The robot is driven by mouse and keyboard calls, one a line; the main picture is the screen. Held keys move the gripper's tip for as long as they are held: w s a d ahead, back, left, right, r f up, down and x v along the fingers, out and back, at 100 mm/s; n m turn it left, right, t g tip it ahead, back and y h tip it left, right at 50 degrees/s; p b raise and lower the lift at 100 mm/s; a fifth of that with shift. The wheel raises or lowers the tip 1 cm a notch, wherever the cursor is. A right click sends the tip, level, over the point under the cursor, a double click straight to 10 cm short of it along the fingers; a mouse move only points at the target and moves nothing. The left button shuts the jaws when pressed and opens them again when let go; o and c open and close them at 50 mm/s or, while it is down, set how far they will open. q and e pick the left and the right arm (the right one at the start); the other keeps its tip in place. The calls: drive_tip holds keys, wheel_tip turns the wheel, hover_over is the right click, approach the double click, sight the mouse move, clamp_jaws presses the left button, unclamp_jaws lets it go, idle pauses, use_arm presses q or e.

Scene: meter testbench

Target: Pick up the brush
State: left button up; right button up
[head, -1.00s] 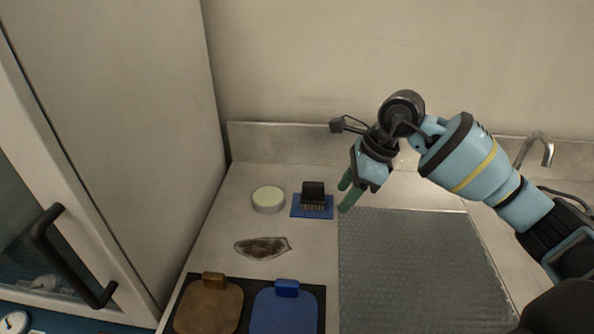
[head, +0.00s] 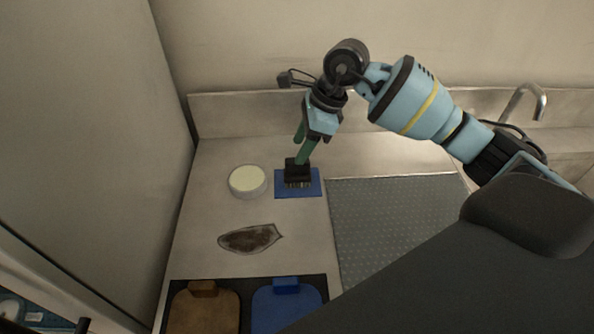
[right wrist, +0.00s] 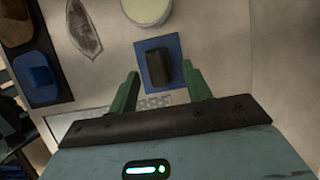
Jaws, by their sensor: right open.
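The brush (head: 297,172) is a small black block with bristles pointing down, standing on a blue mat (head: 313,188) on the bench. In the right wrist view the brush (right wrist: 158,68) lies just ahead of and between the lines of the two green fingers. My right gripper (head: 303,150) is open and empty, pointing down just behind and above the brush; one finger overlaps the brush's edge in the head view. In the right wrist view the fingertips of the gripper (right wrist: 160,80) stand apart on either side. I cannot tell whether they touch it. My left gripper is not in view.
A round white dish (head: 248,182) stands left of the mat. A dark brown stain-like patch (head: 250,238) lies in front. Brown (head: 205,308) and blue (head: 284,310) boards lie at the front. A grey textured mat (head: 390,225) is right, a faucet (head: 525,103) far right.

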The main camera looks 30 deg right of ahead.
sight(297, 171)
drive_tip(key=shift+f, duration=0.25)
drive_tip(key=shift+s+p+x, duration=0.2)
drive_tip(key=shift+x, duration=1)
drive_tip(key=shift+s+p+x, duration=0.15)
drive_tip(key=shift+x, duration=1)
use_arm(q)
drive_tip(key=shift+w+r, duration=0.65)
use_arm(e)
drive_tip(key=shift+s+d+f, duration=0.1)
drive_tip(key=shift+d, duration=0.05)
drive_tip(key=shift+c, duration=0.3)
clamp_jaws()
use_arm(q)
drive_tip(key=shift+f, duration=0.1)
